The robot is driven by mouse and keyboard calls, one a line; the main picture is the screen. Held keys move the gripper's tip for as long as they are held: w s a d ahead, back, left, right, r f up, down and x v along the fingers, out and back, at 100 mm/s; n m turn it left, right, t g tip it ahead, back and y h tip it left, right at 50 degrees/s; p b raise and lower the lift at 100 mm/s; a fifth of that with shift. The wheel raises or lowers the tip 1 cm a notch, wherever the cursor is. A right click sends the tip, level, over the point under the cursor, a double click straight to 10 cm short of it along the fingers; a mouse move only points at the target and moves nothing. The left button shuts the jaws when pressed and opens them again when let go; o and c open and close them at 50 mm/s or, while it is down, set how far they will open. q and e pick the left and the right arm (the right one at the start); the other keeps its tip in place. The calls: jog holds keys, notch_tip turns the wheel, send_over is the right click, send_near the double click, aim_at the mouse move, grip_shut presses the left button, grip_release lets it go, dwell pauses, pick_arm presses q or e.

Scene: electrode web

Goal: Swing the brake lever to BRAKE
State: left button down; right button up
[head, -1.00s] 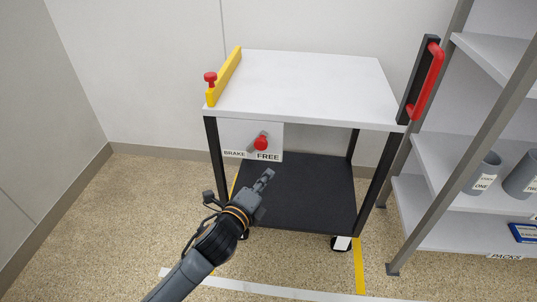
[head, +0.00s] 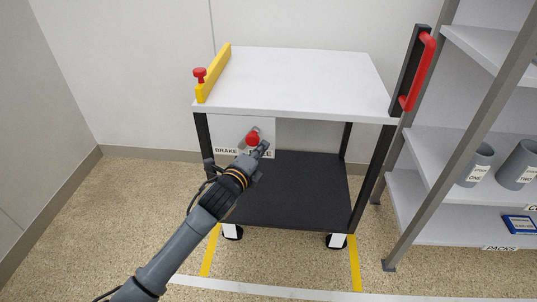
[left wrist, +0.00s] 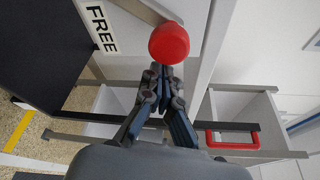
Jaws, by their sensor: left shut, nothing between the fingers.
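The brake lever's red knob (head: 252,138) is on a white plate under the cart's top, at the plate's FREE side. The BRAKE label (head: 225,151) is to its left. The FREE label is partly hidden by my gripper, but shows in the left wrist view (left wrist: 102,27). A grey lever arm (left wrist: 146,11) runs to the knob (left wrist: 169,43) there. My left gripper (head: 263,148) is shut and empty, its fingertips (left wrist: 165,72) close beside the knob. I cannot tell whether they touch it. My right gripper is not in view.
The cart has a white top (head: 300,80), a black lower shelf (head: 290,195), a yellow rail (head: 214,72) with a red knob, and a red handle (head: 418,72) at right. A shelf unit (head: 430,210) with grey cups stands at right. The floor left of the cart is clear.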

aim_at(254, 138)
pick_arm(q)
jog(key=shift+a+r, duration=0.15)
jog(key=shift+a, duration=0.05)
dwell(0.4)
jog(key=shift+a+r+n, duration=0.15)
jog(key=shift+n, duration=0.15)
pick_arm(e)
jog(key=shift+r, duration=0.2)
pick_arm(q)
jog(key=shift+r+p, duration=0.1)
jog(key=shift+p, duration=0.25)
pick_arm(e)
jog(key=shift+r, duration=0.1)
pick_arm(q)
jog(key=a+n, duration=0.1)
jog(key=a+r+n+t+p, duration=0.1)
jog(key=n, duration=0.1)
jog(key=shift+w+r+h, duration=0.1)
jog(key=shift+r+h, duration=0.15)
jog(key=shift+h, duration=0.15)
jog(key=a+n+t+y, duration=0.1)
jog(key=a+n+t, duration=0.2)
jog(key=a+n, duration=0.4)
jog(key=shift+r+n+t, duration=0.25)
jog(key=shift+n+t, duration=0.15)
jog(key=shift+n, duration=1.9)
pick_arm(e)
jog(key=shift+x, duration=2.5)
